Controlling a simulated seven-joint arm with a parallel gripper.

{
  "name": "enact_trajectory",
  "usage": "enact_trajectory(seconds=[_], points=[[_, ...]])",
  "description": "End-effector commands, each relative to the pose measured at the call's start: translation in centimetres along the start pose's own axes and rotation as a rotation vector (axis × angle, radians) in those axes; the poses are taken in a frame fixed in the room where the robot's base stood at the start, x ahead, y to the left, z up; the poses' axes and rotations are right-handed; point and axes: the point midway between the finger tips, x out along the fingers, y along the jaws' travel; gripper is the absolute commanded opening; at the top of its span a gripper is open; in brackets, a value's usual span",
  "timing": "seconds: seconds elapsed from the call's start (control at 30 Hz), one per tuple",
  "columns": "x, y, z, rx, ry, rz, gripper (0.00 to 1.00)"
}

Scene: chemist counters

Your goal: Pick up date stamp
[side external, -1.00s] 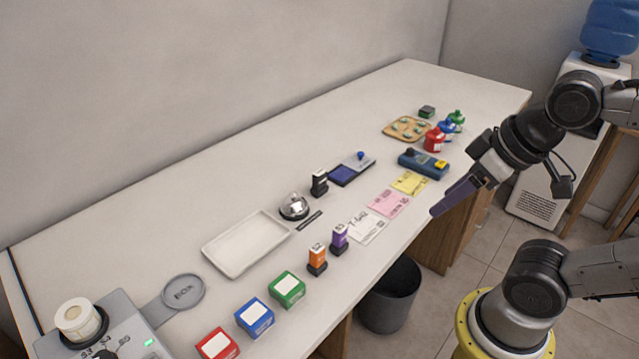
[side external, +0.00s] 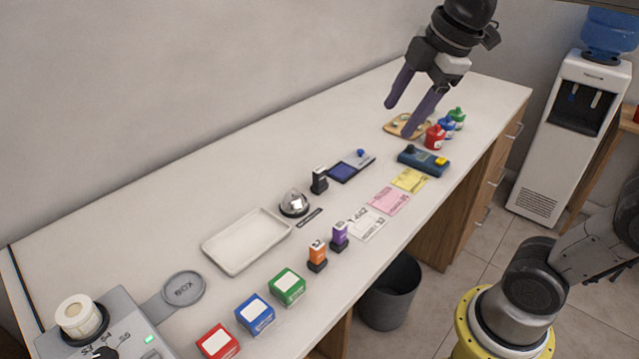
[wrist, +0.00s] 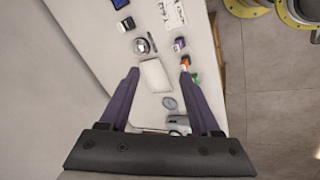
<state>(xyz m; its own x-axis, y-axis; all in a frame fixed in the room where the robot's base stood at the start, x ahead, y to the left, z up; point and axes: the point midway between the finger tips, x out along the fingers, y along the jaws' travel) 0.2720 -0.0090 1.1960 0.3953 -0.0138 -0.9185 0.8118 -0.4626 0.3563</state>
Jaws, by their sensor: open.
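A small upright black stamp with a pale label (side external: 319,180) stands on the counter between the bell and the blue ink pad; it looks like the date stamp. It also shows in the wrist view (wrist: 127,23), near the top. An orange stamp (side external: 317,256) and a purple stamp (side external: 340,237) stand near the front edge. My gripper (side external: 399,119) is open and empty, raised above the far part of the counter. In the wrist view its fingers (wrist: 160,72) are spread wide with nothing between them.
Near the black stamp are a bell (side external: 294,204), an ink pad (side external: 351,167) and a white tray (side external: 246,242). Colored bottles (side external: 435,137) and a wooden tray (side external: 394,129) lie under my gripper. Paper slips (side external: 388,201) lie near the front edge. The wall bounds the back.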

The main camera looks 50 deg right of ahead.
Motion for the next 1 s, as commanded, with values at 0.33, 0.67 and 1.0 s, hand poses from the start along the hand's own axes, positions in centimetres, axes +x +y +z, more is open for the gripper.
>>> enact_trajectory(seconds=[0.33,0.67,1.0], points=[[7.0,12.3,-3.2,-0.439,-0.053,-0.168,0.64],[18.9,17.8,-2.5,-0.501,-0.074,-0.331,0.64],[24.3,16.6,-0.8,-0.476,-0.085,-0.406,0.64]])
